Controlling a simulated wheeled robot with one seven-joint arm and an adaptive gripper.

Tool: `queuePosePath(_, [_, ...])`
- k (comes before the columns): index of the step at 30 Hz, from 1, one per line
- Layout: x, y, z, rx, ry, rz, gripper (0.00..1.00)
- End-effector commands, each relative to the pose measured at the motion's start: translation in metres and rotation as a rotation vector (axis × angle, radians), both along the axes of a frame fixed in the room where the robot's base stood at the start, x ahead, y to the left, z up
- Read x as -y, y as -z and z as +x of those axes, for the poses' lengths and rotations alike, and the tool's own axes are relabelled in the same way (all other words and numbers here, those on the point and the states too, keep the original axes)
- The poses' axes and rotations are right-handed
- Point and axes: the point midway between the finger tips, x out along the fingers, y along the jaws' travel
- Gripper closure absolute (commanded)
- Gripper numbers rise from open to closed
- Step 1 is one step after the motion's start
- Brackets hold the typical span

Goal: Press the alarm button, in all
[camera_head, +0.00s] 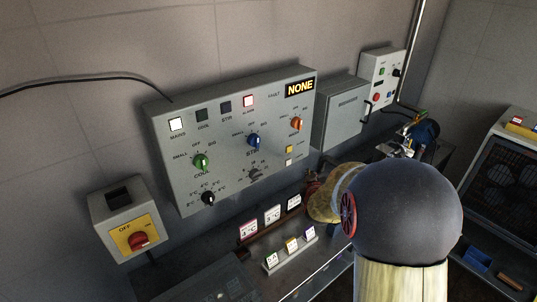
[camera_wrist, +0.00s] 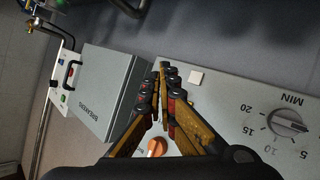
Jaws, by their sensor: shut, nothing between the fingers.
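The grey control panel (camera_head: 230,125) is on the wall in the head view. A lit lamp marked alarm (camera_head: 248,101) is in its top row, beside a display reading NONE (camera_head: 299,88). A small yellow button (camera_head: 289,149) is at its lower right; its label is too small to read. In the wrist view a pale square button (camera_wrist: 196,77) lies just right of the fingertips. My gripper (camera_wrist: 167,70) is shut and empty in front of the panel's edge, apart from that button in the picture. In the head view my arm hides most of the gripper.
An orange knob (camera_wrist: 156,148) and a minute dial (camera_wrist: 287,122) are near the gripper. The breakers box (camera_head: 340,112) adjoins the panel's right side. A shelf with small cards (camera_head: 272,216) is below. A red rotary switch (camera_head: 138,241) is at lower left.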

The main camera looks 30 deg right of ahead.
Motion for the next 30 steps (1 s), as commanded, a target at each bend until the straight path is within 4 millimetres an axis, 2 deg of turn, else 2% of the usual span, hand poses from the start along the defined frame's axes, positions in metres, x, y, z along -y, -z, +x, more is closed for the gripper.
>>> queuePosePath(3, [0.005, -0.016, 0.003, 0.031, -0.005, -0.065, 1.0])
queuePosePath(6, [0.007, -0.023, 0.005, 0.038, -0.01, -0.1, 1.0])
queuePosePath(20, [0.006, -0.023, 0.009, 0.031, -0.015, -0.106, 1.0])
queuePosePath(25, [0.005, -0.023, 0.024, 0.031, -0.016, -0.106, 1.0])
queuePosePath(30, [0.003, -0.024, 0.047, 0.032, -0.016, -0.106, 1.0])
